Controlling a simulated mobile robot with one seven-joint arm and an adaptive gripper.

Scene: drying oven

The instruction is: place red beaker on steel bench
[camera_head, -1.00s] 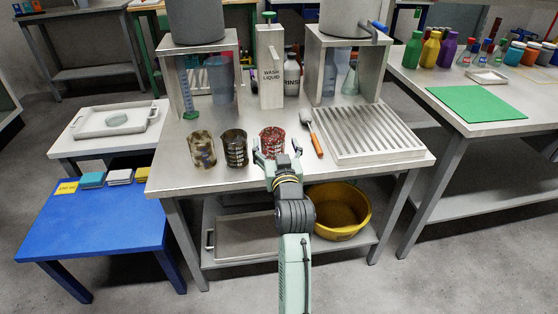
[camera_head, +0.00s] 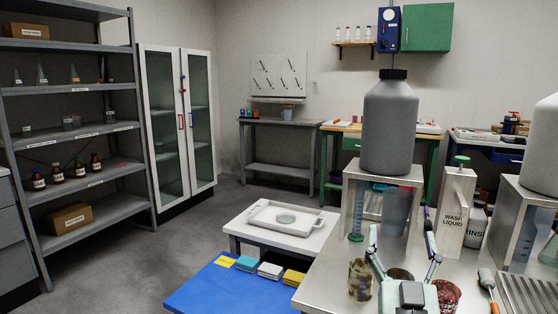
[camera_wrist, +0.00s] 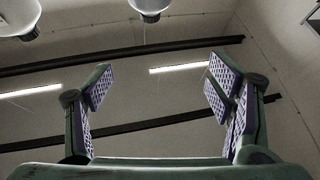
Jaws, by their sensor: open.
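The red beaker (camera_head: 447,295) stands upright on the steel bench (camera_head: 318,293), at the bottom of the head view and partly cut off by its edge. My gripper (camera_head: 402,238) points up in front of the bench's beakers, left of the red one and apart from it in the picture. Its fingers are spread and empty. In the wrist view my gripper (camera_wrist: 160,88) has both padded fingers wide apart with only ceiling and lights beyond. The red beaker is not in the wrist view.
A tan beaker (camera_head: 360,281) and a dark beaker (camera_head: 400,274), mostly hidden by my gripper, stand left of the red one. A wash-liquid box (camera_head: 455,215) and a stand with a grey jug (camera_head: 388,125) are behind. A spatula (camera_head: 487,281) lies right.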

